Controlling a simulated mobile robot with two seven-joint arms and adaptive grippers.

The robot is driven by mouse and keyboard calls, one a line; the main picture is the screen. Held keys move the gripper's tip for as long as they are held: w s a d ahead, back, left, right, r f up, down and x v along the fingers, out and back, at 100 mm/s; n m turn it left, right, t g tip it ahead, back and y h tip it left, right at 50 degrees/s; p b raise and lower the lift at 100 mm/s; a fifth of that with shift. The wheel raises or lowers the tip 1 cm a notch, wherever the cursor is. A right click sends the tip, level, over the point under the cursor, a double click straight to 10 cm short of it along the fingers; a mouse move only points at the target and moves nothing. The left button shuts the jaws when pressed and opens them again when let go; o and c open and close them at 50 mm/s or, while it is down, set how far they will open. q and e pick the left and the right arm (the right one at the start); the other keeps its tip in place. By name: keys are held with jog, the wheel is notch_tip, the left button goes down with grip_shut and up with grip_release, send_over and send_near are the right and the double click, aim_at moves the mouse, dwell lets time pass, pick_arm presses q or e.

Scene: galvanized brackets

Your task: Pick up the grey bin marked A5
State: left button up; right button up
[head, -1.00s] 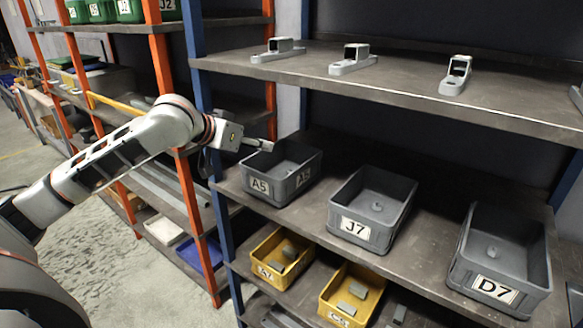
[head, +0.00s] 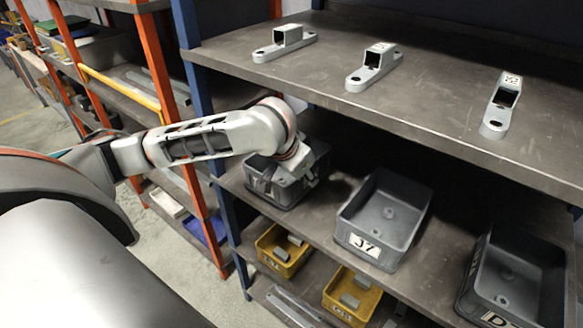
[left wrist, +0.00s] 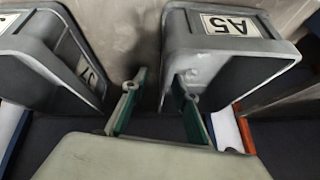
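The grey A5 bin (head: 315,160) stands on the middle shelf in the head view, its front partly hidden by my left arm. In the left wrist view the A5 bin (left wrist: 220,45) is at upper right with its label upside down. My left gripper (head: 292,182) is at this bin in the head view. In the left wrist view the left gripper (left wrist: 155,90) has its green-edged fingers apart. One finger is in the gap beside the bin and the other overlaps its opening, with the near side wall between them. Contact cannot be told. My right gripper is not in view.
The grey J7 bin (head: 384,218) stands close to the right, also in the left wrist view (left wrist: 50,55). Another grey bin (head: 515,275) is farther right. An upper shelf (head: 430,100) with brackets overhangs. Yellow bins (head: 283,250) are below. A blue post (head: 190,60) is at left.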

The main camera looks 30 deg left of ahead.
aim_at(308, 190)
pick_arm(q)
jog(key=shift+x, duration=3.1)
jog(key=shift+a, duration=0.1)
grip_shut()
